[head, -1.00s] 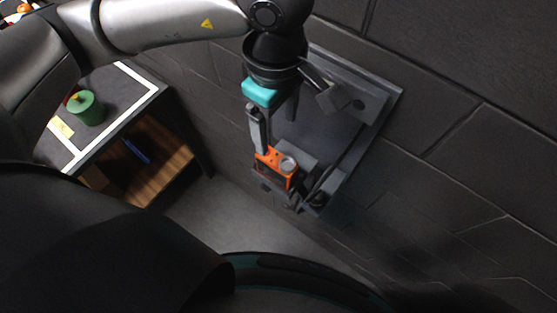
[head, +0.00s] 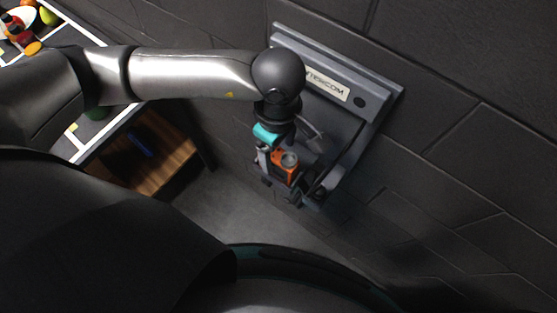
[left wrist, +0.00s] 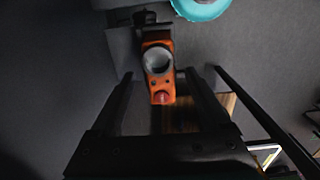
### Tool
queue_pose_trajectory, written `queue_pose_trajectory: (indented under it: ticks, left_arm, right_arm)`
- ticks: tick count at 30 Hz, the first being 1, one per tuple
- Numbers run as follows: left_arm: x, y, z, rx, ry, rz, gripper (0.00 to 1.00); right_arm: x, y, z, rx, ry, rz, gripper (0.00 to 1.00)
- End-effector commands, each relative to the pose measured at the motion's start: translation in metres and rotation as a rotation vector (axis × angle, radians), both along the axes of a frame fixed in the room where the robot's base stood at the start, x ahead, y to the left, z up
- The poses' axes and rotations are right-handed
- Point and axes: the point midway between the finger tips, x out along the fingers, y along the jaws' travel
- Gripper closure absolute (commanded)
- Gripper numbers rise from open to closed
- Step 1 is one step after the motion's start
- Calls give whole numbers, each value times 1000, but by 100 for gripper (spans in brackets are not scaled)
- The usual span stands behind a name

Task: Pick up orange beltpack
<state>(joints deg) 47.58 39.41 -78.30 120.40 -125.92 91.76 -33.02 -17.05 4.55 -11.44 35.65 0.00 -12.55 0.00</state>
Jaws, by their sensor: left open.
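The orange beltpack (head: 280,168) has a round grey knob on its face and sits at the lower part of the grey wall unit (head: 372,120). My left gripper (head: 279,157) is above it in the head view, pointing down, with its fingers around the beltpack's upper end. In the left wrist view the beltpack (left wrist: 158,80) lies between the two open dark fingers (left wrist: 158,75), with a small reddish button at its lower end. I cannot tell whether the fingers touch it. The arm hides part of the wall unit. My right gripper is not in view.
The dark brick wall is close behind the wall unit. A white-edged table (head: 80,152) at left carries a green canister (head: 96,112), partly hidden by my arm, and fruit at its far end. A wooden shelf (head: 170,160) below holds a blue item (head: 141,145). Floor between is clear.

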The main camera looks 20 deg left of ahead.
Motion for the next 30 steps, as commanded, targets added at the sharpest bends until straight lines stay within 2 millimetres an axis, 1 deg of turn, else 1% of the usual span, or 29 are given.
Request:
queue_pose_trajectory:
  ticks: [2,3,24,30]
  left_arm:
    - [0,0,0,0,0,0,20]
    - [0,0,0,0,0,0,22]
    - [0,0,1,0,0,1,100]
    - [0,0,1,0,0,1,100]
  right_arm:
    - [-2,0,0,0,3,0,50]
    - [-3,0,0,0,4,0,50]
    - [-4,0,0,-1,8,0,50]
    - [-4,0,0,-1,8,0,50]
